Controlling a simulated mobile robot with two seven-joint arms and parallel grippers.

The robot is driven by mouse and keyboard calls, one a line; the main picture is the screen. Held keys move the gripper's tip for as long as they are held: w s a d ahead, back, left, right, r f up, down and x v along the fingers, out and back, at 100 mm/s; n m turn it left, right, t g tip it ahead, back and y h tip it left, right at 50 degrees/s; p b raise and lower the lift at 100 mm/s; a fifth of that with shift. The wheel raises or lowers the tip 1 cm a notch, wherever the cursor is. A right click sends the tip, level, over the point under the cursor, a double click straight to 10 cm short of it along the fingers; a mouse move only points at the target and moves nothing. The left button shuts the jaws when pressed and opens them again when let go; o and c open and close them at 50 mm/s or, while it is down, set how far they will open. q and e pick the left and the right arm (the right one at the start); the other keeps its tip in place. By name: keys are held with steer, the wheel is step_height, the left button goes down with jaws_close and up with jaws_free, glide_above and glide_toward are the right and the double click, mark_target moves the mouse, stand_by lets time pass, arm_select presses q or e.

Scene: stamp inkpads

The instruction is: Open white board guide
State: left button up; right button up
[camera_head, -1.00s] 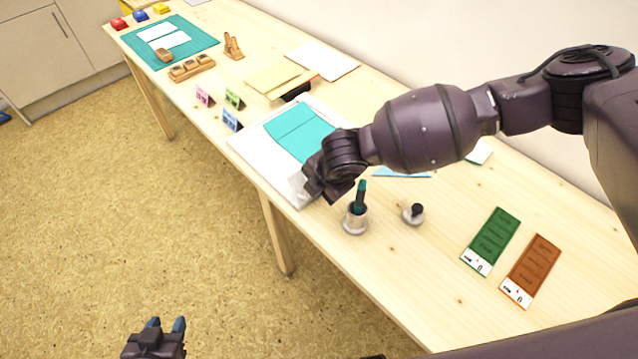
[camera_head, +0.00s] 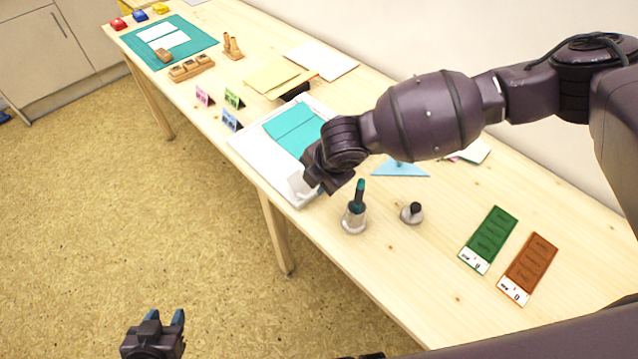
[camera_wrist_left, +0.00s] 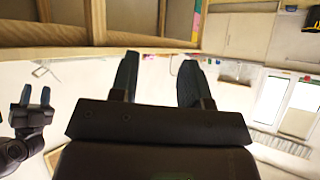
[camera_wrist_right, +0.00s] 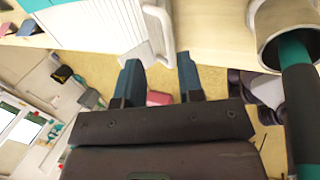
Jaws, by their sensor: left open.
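The white board (camera_head: 255,160) lies flat on the table with a teal sheet (camera_head: 292,130) on it. Its white guide piece (camera_head: 299,186) shows at the near right corner, partly hidden by my right gripper (camera_head: 318,187). In the right wrist view, the ribbed white board (camera_wrist_right: 95,22) is at the top, and a white looped handle (camera_wrist_right: 160,35) comes down between and just beyond the fingertips of my right gripper (camera_wrist_right: 160,65). Those fingers are apart. My left gripper (camera_head: 166,318) is open and empty, low over the floor, far from the board; its spread fingers show in the left wrist view (camera_wrist_left: 157,75).
A metal cup with a dark teal-topped tool (camera_head: 355,215) stands right beside my right gripper, with a small round stamp (camera_head: 412,213) next to it. Green (camera_head: 489,240) and brown (camera_head: 528,268) pads lie further right. A blue triangle (camera_head: 400,169) lies behind. The table's front edge is close.

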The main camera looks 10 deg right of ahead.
arm_select(q)
steer(key=shift+a+p+v, duration=0.2)
steer(key=shift+p+v, duration=0.65)
steer(key=shift+p, duration=0.4)
arm_select(e)
step_height(320, 180, up, 17)
